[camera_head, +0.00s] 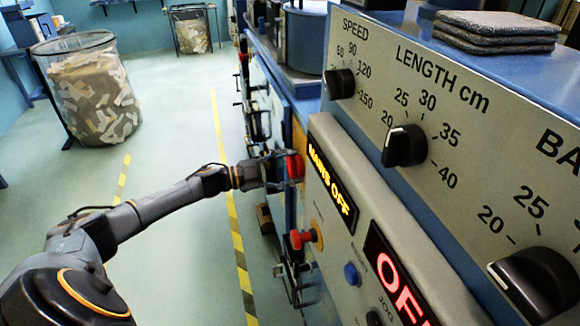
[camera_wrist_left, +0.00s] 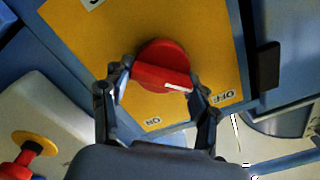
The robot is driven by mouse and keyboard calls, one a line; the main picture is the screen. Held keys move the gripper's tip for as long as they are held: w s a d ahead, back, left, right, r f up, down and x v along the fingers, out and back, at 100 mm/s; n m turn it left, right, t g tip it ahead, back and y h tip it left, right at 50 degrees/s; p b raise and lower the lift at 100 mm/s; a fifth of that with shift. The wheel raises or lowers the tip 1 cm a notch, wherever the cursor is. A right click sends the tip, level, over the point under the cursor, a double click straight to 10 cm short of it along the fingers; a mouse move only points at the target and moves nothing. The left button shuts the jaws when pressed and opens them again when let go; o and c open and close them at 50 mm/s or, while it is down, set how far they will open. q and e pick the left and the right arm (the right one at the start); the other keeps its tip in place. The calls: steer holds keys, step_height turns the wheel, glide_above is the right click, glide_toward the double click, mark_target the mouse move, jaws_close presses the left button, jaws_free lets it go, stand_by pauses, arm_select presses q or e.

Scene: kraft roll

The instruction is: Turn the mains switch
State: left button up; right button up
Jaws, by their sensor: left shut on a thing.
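The mains switch is a red round knob (camera_wrist_left: 160,62) with a white pointer mark, on a yellow plate (camera_wrist_left: 90,55) in the left wrist view. The plate carries the labels ON and OFF, and the pointer mark lies toward the OFF side. In the head view the red knob (camera_head: 294,167) shows at the machine's side. My left gripper (camera_wrist_left: 158,88) is shut on the knob, one finger at each side; it also shows in the head view (camera_head: 277,170). A lit display (camera_head: 332,186) reads MAINS OFF. My right gripper is not in view.
A red button on a yellow base (camera_head: 304,238) sticks out below the switch. The panel (camera_head: 450,85) has several black dials and a blue button (camera_head: 352,274). A wire bin of paper scraps (camera_head: 88,95) stands at the left. The floor between is clear.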

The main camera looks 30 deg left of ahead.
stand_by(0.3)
arm_select(q)
steer(key=o, duration=1.1)
steer(key=shift+o, duration=0.2)
steer(key=v, duration=1.2)
steer(key=shift+a, duration=0.1)
